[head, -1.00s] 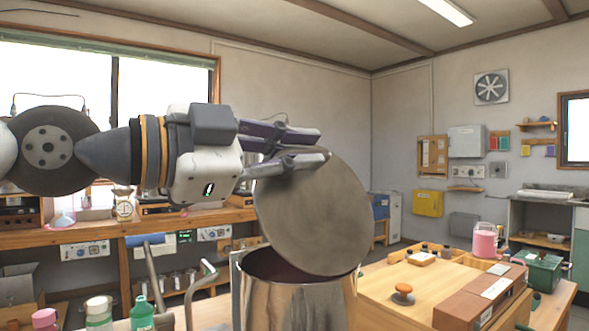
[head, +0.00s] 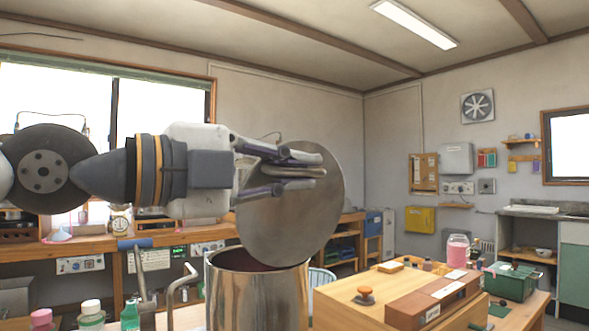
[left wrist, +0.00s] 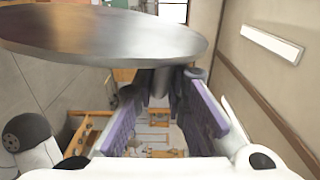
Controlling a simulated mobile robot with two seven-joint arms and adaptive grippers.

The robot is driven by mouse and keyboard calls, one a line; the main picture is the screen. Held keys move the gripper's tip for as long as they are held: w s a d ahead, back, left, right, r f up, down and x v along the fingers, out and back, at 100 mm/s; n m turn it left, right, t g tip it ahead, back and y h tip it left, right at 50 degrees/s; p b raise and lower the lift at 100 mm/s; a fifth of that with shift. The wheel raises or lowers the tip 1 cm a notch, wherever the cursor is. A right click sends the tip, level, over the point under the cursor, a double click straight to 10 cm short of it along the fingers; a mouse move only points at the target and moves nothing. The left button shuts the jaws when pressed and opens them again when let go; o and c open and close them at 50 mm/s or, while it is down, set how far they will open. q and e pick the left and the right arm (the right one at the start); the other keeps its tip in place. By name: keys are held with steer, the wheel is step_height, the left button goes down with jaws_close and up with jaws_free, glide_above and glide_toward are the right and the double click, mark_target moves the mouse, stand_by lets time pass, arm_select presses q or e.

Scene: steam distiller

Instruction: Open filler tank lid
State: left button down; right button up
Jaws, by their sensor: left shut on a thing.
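The round grey metal lid (head: 290,222) is off flat and stands steeply tilted over the right side of the filler tank's rim. The shiny metal tank (head: 252,300) shows an open, dark mouth in the head view. I cannot tell whether the lid's lower edge touches the rim. In the left wrist view the lid (left wrist: 110,38) spans the upper left, above the fingers (left wrist: 155,90). My right gripper is not in view.
Bottles (head: 92,313) and a bent metal pipe (head: 180,285) stand left of the tank.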

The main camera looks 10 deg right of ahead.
arm_select(q)
steer(key=shift+f, duration=0.2)
stand_by(0.3)
steer(key=c, duration=1.7)
jaws_free()
steer(key=shift+a, duration=0.1)
steer(key=shift+s+a+r, duration=0.1)
steer(key=shift+s+a, duration=0.05)
steer(key=shift+a, duration=0.05)
steer(key=v, duration=1.1)
steer(key=shift+s+a, duration=0.1)
steer(key=shift+a, duration=0.1)
